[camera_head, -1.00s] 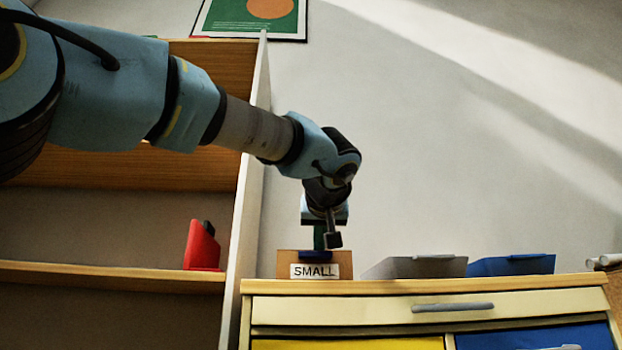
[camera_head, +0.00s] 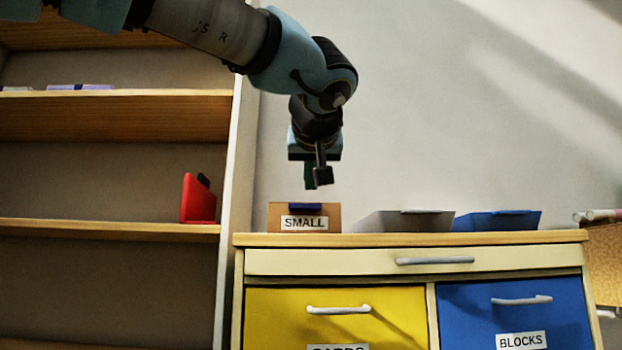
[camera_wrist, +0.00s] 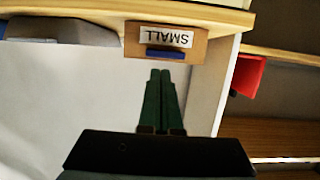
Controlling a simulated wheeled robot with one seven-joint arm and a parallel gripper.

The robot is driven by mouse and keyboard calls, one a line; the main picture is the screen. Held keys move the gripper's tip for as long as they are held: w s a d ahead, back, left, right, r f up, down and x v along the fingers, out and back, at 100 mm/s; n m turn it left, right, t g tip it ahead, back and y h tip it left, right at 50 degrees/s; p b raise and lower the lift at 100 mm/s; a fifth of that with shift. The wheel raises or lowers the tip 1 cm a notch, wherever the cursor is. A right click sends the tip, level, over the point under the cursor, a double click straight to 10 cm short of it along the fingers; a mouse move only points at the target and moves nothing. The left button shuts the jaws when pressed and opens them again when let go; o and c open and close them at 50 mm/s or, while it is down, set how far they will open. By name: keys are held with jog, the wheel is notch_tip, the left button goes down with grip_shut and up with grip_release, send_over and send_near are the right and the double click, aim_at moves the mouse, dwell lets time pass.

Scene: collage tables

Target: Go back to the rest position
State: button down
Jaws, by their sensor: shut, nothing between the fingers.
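My gripper (camera_head: 311,186) hangs pointing down above the cabinet top in the head view, a little above the box labelled SMALL (camera_head: 276,217) and apart from it. In the wrist view its green fingers (camera_wrist: 160,72) lie together with nothing between them. The SMALL box (camera_wrist: 133,40) appears upside down there, just beyond the fingertips. A dark blue thing (camera_head: 305,207) shows at the box's upper front.
A grey tray (camera_head: 405,221) and a blue tray (camera_head: 497,221) stand on the cabinet (camera_head: 350,240), right of the box. Below are yellow and blue drawers, all shut. A shelf unit (camera_head: 110,228) at left holds a red object (camera_head: 198,200). Space above the trays is clear.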

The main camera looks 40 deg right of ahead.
jog(key=shift+s+a+f, duration=0.35)
jog(key=shift+s+a, duration=0.35)
jog(key=shift+s, duration=0.15)
jog(key=shift+w, duration=0.1)
